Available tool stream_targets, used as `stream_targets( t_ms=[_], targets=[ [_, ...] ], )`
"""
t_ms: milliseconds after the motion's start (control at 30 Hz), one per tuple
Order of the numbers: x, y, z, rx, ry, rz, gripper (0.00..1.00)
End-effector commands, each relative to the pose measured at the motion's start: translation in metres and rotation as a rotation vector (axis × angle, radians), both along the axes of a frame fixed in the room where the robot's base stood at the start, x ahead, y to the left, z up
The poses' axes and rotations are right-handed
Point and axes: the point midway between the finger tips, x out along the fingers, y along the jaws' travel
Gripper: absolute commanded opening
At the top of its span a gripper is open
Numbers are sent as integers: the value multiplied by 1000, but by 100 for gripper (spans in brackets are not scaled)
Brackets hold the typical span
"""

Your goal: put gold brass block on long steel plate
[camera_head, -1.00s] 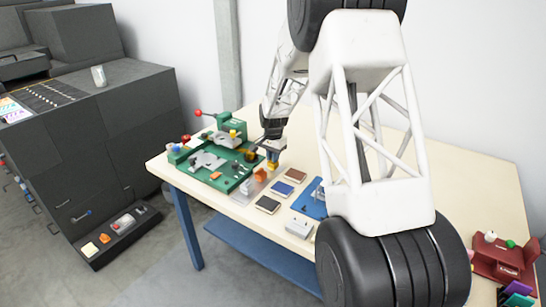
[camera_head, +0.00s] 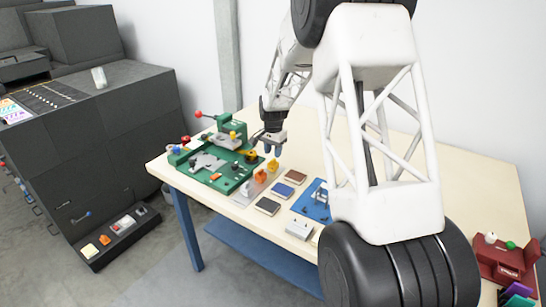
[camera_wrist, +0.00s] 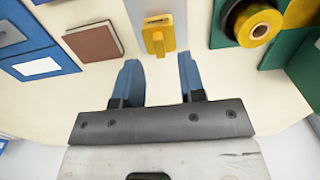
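A small gold block (camera_head: 272,165) stands at the far end of a long grey steel plate (camera_head: 257,190) on the table. In the wrist view the gold block (camera_wrist: 160,35) sits over the end of the plate (camera_wrist: 137,8), just beyond the fingertips. My gripper (camera_head: 268,147) is above and behind the block, apart from it. In the wrist view its two blue fingers (camera_wrist: 159,63) are spread with nothing between them. The underside of the block is hidden.
An orange block (camera_head: 260,176) and a pale block (camera_head: 246,188) also stand on the plate. A green fixture (camera_head: 205,178) with parts lies to the left. Dark and brown tiles (camera_head: 284,190) and a blue board (camera_head: 306,208) lie to the right. The table behind is clear.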

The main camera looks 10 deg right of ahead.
Motion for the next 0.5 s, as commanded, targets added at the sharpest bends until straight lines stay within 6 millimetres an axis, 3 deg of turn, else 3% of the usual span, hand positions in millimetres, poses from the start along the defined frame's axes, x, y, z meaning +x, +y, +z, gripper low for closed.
stream_targets(
  t_ms=[300,500],
  targets=[
    [0,0,53,0,-1,0,37],
    [0,0,76,0,1,0,37]
  ],
)
